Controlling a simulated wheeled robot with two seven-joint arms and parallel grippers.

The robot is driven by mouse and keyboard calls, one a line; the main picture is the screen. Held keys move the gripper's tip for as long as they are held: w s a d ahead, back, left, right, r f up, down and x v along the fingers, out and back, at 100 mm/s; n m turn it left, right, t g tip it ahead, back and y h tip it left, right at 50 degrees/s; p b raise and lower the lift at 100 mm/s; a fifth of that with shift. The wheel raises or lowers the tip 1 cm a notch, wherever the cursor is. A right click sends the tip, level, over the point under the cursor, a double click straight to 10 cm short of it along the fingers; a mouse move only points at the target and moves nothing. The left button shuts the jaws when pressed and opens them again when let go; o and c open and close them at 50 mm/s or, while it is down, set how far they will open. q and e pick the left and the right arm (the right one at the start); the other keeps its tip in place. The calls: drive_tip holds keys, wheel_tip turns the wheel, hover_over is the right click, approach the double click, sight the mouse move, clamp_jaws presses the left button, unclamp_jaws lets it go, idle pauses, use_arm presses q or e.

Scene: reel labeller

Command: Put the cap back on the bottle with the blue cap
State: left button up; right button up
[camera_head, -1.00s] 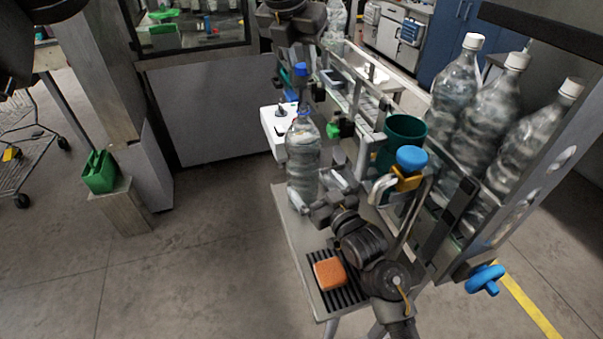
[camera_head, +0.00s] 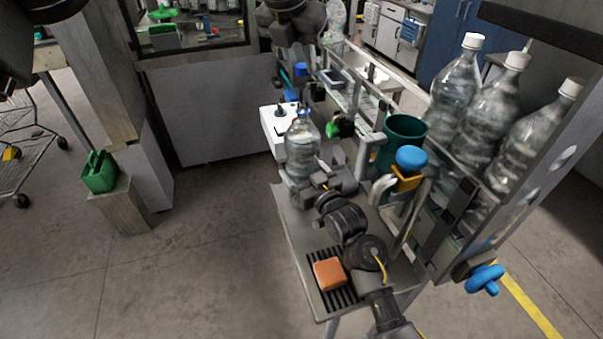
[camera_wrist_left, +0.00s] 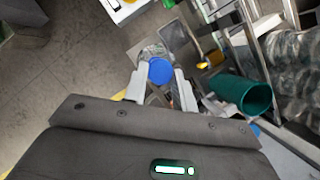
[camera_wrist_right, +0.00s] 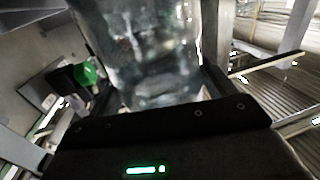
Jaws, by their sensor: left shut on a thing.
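The blue cap (camera_head: 300,69) is held by my left gripper (camera_head: 299,78), which reaches down from the top of the head view. In the left wrist view the cap (camera_wrist_left: 160,71) sits between the fingertips (camera_wrist_left: 160,80). The clear bottle (camera_head: 302,150) stands open and upright below the cap, with a clear gap between them. My right gripper (camera_head: 325,182) is at the bottle's right side, low on its body. In the right wrist view the bottle (camera_wrist_right: 150,50) fills the space between the fingers, which appear closed on it. Its base is partly hidden.
A grey table (camera_head: 300,235) carries an orange sponge (camera_head: 329,273) on a black grate. A white device (camera_head: 275,130) is behind the bottle. A green bin (camera_head: 405,130), a blue knob (camera_head: 411,157) and a rack with several white-capped bottles (camera_head: 500,95) crowd the right.

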drive_tip(key=c, duration=0.9)
use_arm(q)
hover_over(302, 104)
drive_tip(key=shift+s+a+f, duration=0.1)
drive_tip(key=shift+s+f, duration=0.15)
drive_tip(key=shift+f, duration=1)
drive_tip(key=shift+s+a+f, duration=0.1)
drive_tip(key=shift+s+f, duration=0.1)
drive_tip(key=shift+f, duration=1)
drive_tip(key=shift+f, duration=0.1)
drive_tip(key=shift+f, duration=0.75)
drive_tip(key=shift+f, duration=0.55)
